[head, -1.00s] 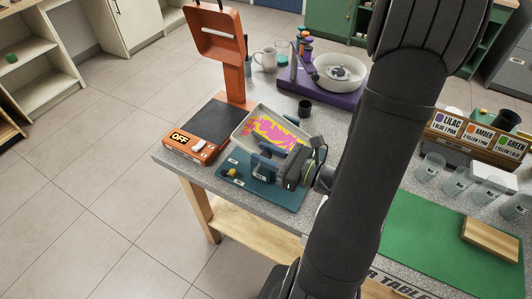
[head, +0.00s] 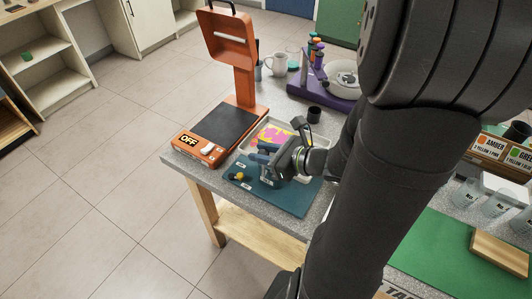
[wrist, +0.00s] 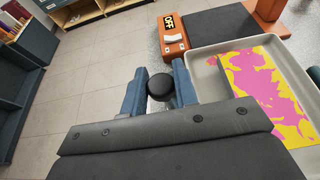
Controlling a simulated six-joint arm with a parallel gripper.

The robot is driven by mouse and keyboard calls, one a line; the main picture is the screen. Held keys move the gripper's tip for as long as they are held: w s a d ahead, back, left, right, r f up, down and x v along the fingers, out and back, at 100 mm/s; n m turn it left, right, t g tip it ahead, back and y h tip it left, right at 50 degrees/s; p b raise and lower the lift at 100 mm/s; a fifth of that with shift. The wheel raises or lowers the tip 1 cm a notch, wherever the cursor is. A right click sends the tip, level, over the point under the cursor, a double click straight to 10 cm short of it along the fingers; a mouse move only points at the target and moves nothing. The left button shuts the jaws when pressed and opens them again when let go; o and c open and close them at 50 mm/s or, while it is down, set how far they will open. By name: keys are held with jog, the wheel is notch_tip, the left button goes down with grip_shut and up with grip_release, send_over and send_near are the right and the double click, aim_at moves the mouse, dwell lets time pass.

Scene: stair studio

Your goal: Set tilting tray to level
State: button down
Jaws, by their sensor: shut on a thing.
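The tilting tray is a pale, shallow tray (head: 243,149) with a pink and yellow sheet (head: 275,133) in it, behind the front-left corner of a teal mat. In the wrist view the tray (wrist: 205,80) fills the right side, with its rim close to my right finger. My gripper (head: 264,153) is at the tray's near side. Its two blue fingers (wrist: 160,85) are shut on a round black knob (wrist: 160,88). My arm hides part of the tray in the head view. I cannot tell the tray's exact tilt.
An orange scale (head: 197,149) reading OFF stands left of the tray. A small yellow-and-black piece (head: 237,176) lies on the teal mat (head: 290,200). A dark cup (head: 314,114) stands behind the tray. The bench's front edge is close, with open floor beyond.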

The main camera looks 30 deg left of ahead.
jog(key=c, duration=1.2)
grip_release()
jog(key=shift+d, duration=0.1)
jog(key=v, duration=1.7)
jog(key=shift+r, duration=0.1)
jog(key=shift+x, duration=6.85)
